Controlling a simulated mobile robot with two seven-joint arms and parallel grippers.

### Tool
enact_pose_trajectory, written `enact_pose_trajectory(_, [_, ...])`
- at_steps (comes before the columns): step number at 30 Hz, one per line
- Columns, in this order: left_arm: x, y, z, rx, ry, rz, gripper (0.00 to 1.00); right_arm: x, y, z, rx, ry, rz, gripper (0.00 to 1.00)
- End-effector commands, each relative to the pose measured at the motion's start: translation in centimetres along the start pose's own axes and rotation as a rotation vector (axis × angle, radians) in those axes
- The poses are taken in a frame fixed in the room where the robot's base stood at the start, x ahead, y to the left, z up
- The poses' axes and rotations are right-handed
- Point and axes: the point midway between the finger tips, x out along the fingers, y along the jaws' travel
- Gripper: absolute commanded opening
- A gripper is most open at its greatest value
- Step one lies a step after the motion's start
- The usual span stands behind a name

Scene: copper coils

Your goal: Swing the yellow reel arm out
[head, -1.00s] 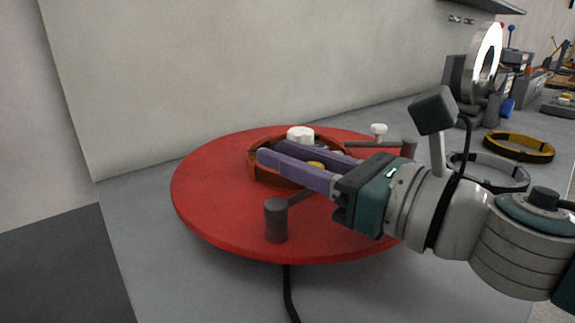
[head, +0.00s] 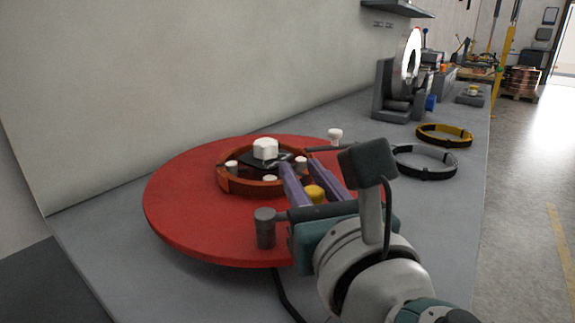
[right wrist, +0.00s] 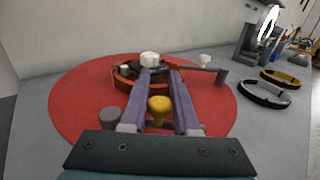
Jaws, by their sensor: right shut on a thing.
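A yellow knob (head: 315,194) stands between the purple fingers of my right gripper (head: 304,168), just outside the orange ring on the red disc. It also shows in the right wrist view (right wrist: 160,107), with a finger on each side. My right gripper is shut on this knob. A dark grey post (head: 265,228) stands at the disc's front, with a grey bar (head: 288,215) running right from it. My gripper hides the bar's far part, so its join to the knob cannot be seen. My left gripper is not in view.
The red disc (head: 185,205) carries an orange ring (head: 228,186) with a white block (head: 265,148) and small white knobs. A white knob (head: 335,135) on another arm stands behind. Black (head: 425,165) and yellow (head: 445,132) rings lie on the bench right, before a grey stand (head: 390,105).

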Motion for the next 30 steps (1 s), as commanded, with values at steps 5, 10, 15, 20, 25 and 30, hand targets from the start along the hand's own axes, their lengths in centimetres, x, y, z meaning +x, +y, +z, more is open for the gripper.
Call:
enact_pose_trajectory(5, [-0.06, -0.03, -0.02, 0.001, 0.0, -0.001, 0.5, -0.36, -0.09, -0.03, 0.002, 0.001, -0.067, 0.0])
enact_pose_trajectory(10, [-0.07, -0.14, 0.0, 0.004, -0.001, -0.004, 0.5, -0.51, -0.21, 0.0, 0.0, 0.0, -0.1, 0.0])
enact_pose_trajectory(15, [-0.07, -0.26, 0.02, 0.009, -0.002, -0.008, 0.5, -0.56, -0.27, -0.03, -0.001, 0.0, -0.11, 0.0])
enact_pose_trajectory(20, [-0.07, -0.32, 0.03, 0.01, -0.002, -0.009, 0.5, -0.56, -0.28, -0.03, -0.001, 0.0, -0.111, 0.0])
enact_pose_trajectory(25, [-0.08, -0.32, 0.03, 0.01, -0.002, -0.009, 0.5, -0.55, -0.28, -0.04, -0.001, 0.0, -0.11, 0.33])
enact_pose_trajectory(30, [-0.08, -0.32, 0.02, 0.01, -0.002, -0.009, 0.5, -0.55, -0.29, -0.04, -0.001, 0.0, -0.11, 0.52])
